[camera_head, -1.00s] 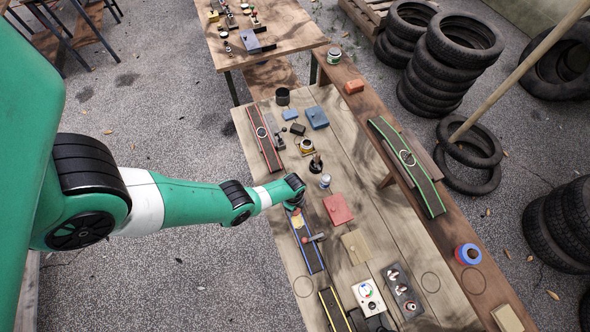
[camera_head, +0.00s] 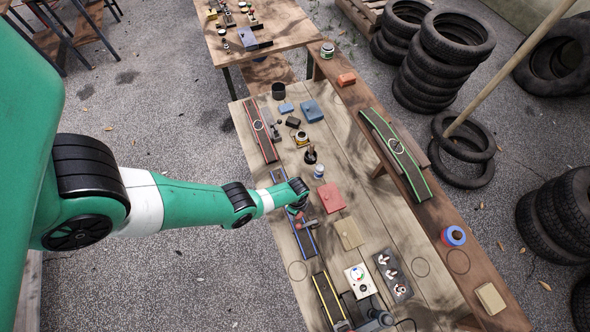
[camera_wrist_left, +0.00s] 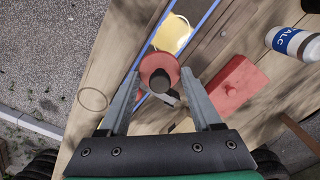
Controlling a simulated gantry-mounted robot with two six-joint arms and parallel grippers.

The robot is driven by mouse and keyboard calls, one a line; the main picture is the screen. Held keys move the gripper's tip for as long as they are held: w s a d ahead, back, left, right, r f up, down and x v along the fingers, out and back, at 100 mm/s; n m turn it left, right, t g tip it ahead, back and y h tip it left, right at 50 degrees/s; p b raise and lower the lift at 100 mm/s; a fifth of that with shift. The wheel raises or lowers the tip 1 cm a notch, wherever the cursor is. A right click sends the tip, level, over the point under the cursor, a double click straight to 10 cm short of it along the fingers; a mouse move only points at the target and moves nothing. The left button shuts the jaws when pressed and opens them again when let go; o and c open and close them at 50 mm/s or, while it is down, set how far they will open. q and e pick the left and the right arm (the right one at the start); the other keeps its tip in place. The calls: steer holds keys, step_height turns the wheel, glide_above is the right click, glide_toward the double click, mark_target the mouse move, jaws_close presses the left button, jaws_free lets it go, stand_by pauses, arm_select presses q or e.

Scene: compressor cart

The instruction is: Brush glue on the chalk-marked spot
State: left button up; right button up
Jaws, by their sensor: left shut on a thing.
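My left gripper (camera_wrist_left: 162,85) is shut on a red round lid-like piece with a dark knob (camera_wrist_left: 160,78). What hangs below it is hidden. In the head view the gripper (camera_head: 297,208) is over the blue-edged strip (camera_head: 307,242), which also shows in the wrist view (camera_wrist_left: 200,30) with a yellow patch (camera_wrist_left: 173,34). White rings show on the red-edged strip (camera_head: 264,139) and the green-edged strip (camera_head: 410,168). A blue pot with a reddish top (camera_head: 453,236) stands on the side plank.
A red block (camera_head: 331,198), a tan block (camera_head: 349,234) and a white talc bottle (camera_head: 319,172) stand near the gripper. A small hammer-like tool (camera_head: 307,224) lies by the blue-edged strip. Switch boxes (camera_head: 392,275) and a yellow-edged strip (camera_head: 328,296) are nearer.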

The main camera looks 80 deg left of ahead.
arm_select(q)
steer(key=shift+w+a+r+p, duration=0.15)
steer(key=shift+w+r+p, duration=0.1)
steer(key=shift+r, duration=0.25)
steer(key=shift+w+a+r+p, duration=0.1)
steer(key=shift+w+r, duration=0.1)
steer(key=shift+r, duration=0.25)
steer(key=shift+s+d+r+p, duration=0.1)
steer(key=shift+r+p, duration=0.6)
steer(key=shift+p, duration=0.05)
step_height(320, 180, up, 3)
steer(key=p, duration=0.3)
